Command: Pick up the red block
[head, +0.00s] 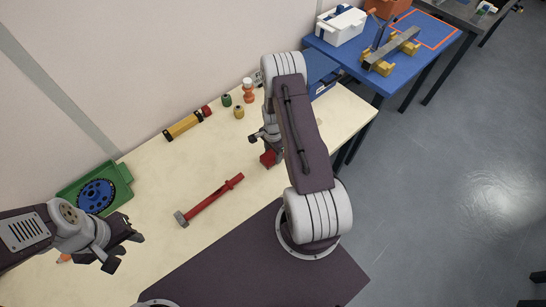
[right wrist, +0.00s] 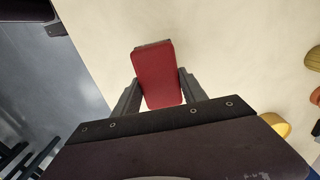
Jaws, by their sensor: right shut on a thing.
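The red block (head: 268,158) shows in the head view just below my right gripper (head: 262,146), partly hidden by my right arm. In the right wrist view the red block (right wrist: 158,74) sits between the two dark fingers of my right gripper (right wrist: 159,92), which is shut on it. The block's far end sticks out past the fingertips, over the pale table. I cannot tell whether it touches the table. My left gripper (head: 124,249) is open and empty over the near left part of the table.
A red-handled hammer (head: 210,199) lies mid-table. A green tray (head: 123,176) with a blue disc (head: 96,195) is at the left. A yellow-black tool (head: 183,125) and several small coloured pieces lie along the wall. A blue table (head: 415,58) stands beyond, at right.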

